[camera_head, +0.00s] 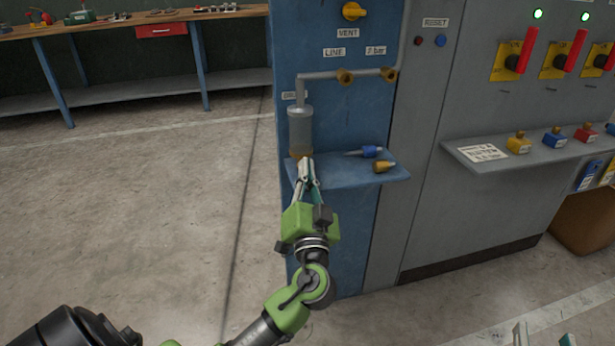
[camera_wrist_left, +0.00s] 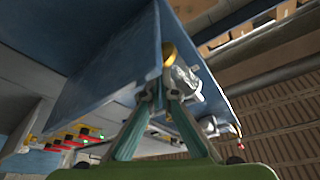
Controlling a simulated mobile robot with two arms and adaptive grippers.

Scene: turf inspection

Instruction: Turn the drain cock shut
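The clear filter bowl (camera_head: 301,128) hangs from a pipe on the blue panel, with a brass-coloured bottom (camera_head: 301,152). My left gripper (camera_head: 306,164) is right under the bowl, its fingertips close together. The drain cock is not clearly seen; the fingertips cover that spot. In the left wrist view the fingers (camera_wrist_left: 160,94) converge with a small gap, beside a brass round part (camera_wrist_left: 169,53) and a pale shiny part (camera_wrist_left: 186,80). I cannot tell whether they grip anything. My right gripper (camera_head: 544,338) shows only its two fingertips at the bottom edge, apart.
A blue shelf (camera_head: 340,178) beside the left gripper holds a blue-tipped tool (camera_head: 370,151) and a brass-tipped one (camera_head: 384,166). A yellow vent knob (camera_head: 354,11) is above. The grey cabinet at right has red levers (camera_head: 527,50) and a shelf (camera_head: 480,163). The floor at left is clear.

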